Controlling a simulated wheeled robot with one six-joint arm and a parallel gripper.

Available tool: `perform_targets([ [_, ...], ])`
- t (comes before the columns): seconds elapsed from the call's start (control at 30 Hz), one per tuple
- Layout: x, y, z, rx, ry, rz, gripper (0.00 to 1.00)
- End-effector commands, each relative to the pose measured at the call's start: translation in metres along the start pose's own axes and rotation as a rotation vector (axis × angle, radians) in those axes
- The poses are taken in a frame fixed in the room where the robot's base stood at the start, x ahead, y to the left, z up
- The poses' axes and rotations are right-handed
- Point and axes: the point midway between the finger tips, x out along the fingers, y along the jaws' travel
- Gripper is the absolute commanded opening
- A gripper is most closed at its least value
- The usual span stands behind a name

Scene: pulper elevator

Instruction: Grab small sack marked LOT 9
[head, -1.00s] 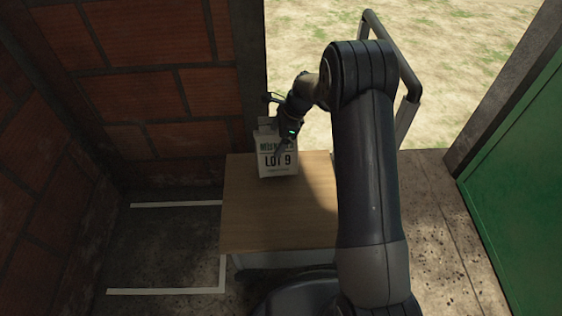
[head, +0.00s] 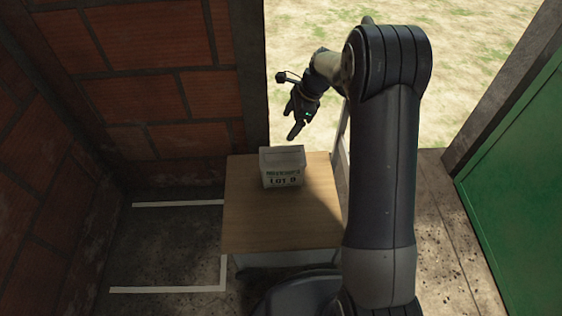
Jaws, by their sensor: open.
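The small pale sack (head: 282,178) marked LOT 9 is on the back part of the wooden tabletop (head: 270,225). Its dark lettering faces me, low on the front, and a plain pale face shows above it. I cannot tell whether it stands fully upright or leans. My gripper (head: 292,124) is open and empty, above and slightly beyond the sack in the picture, with a visible gap between them. Its fingers point down. My arm comes in from the right and hides part of the doorway.
A brick wall (head: 150,90) stands close on the left, and a dark post (head: 248,70) rises behind the table. White floor lines (head: 170,289) mark the floor left of the table. A green panel (head: 520,190) is at the right. Dry grass lies outside the opening.

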Motion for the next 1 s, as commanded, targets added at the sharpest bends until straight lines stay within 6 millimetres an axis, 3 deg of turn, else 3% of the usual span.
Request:
perform_targets([
  [0.17,-0.013,0.003,0.002,-0.003,-0.001,-0.009,0.9],
  [0.3,-0.011,0.022,0.001,-0.005,-0.001,-0.028,1.0],
  [0.47,-0.005,0.04,-0.003,-0.008,0.005,-0.049,1.0],
  [0.83,0.044,0.04,-0.005,-0.01,0.007,-0.052,1.0],
  [1.0,0.057,0.039,-0.005,-0.009,0.006,-0.055,1.0],
])
